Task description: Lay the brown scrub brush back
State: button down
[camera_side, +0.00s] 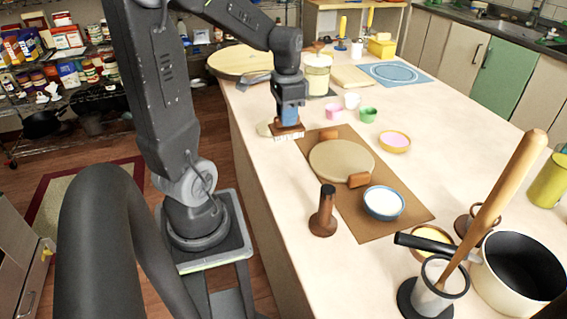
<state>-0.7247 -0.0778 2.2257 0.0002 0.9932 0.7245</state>
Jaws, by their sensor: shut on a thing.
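My gripper (289,121) is at the left edge of the counter. It points down and is shut on the brown scrub brush (287,130). The brush has a brown wooden back and pale bristles facing down. I cannot tell whether the bristles touch the counter or hang just above it. A small beige flat piece (264,129) shows beside the brush on its left, partly hidden.
Right of the brush, a brown mat (400,222) holds a round beige board (340,160), brown blocks and a blue-rimmed bowl (384,203). Pink (333,112) and green cups (368,115) stand behind.

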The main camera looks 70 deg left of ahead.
aim_at(282, 130)
jog(key=f, duration=0.1)
jog(key=s+f, duration=0.1)
jog(key=f, duration=0.2)
jog(key=shift+s+d, duration=0.25)
jog(key=shift+f, duration=2.2)
jog(key=shift+f, duration=0.1)
jog(key=c, duration=1)
grip_release()
